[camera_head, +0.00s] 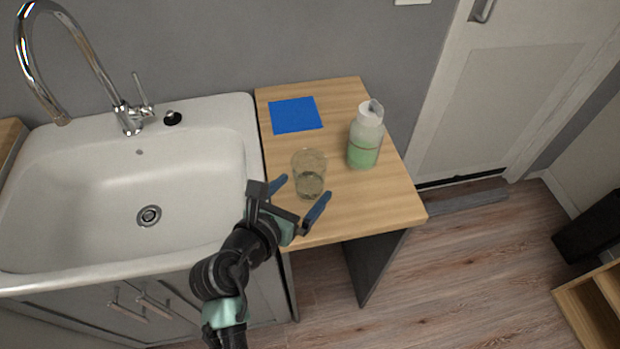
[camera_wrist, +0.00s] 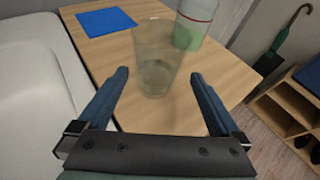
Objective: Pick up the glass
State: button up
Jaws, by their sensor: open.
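The glass (camera_head: 309,173) is a clear tumbler that stands upright on the small wooden table (camera_head: 350,210), near its front left part. My gripper (camera_head: 303,190) is open, with its two blue fingers pointing toward the glass from the front. In the wrist view the glass (camera_wrist: 157,62) stands just beyond and between the fingertips of the open gripper (camera_wrist: 163,78). The fingers look apart from the glass, and nothing is held. I cannot tell the exact gap between fingertips and glass.
A bottle of green liquid (camera_head: 365,137) stands behind and right of the glass. A blue square (camera_head: 296,115) lies flat at the back of the table. A white sink (camera_head: 200,170) with a tall faucet (camera_head: 75,45) adjoins on the left. Open floor (camera_head: 460,270) lies right.

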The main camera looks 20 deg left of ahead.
aim_at(316, 173)
jog(key=x, duration=0.2)
jog(key=b+x, duration=0.1)
jog(key=x, duration=0.2)
jog(key=shift+a+f, duration=0.2)
jog(key=shift+f, duration=0.2)
jog(key=c, duration=1.4)
jog(key=shift+r, duration=0.1)
jog(key=shift+c, duration=0.4)
jog(key=shift+r, duration=0.15)
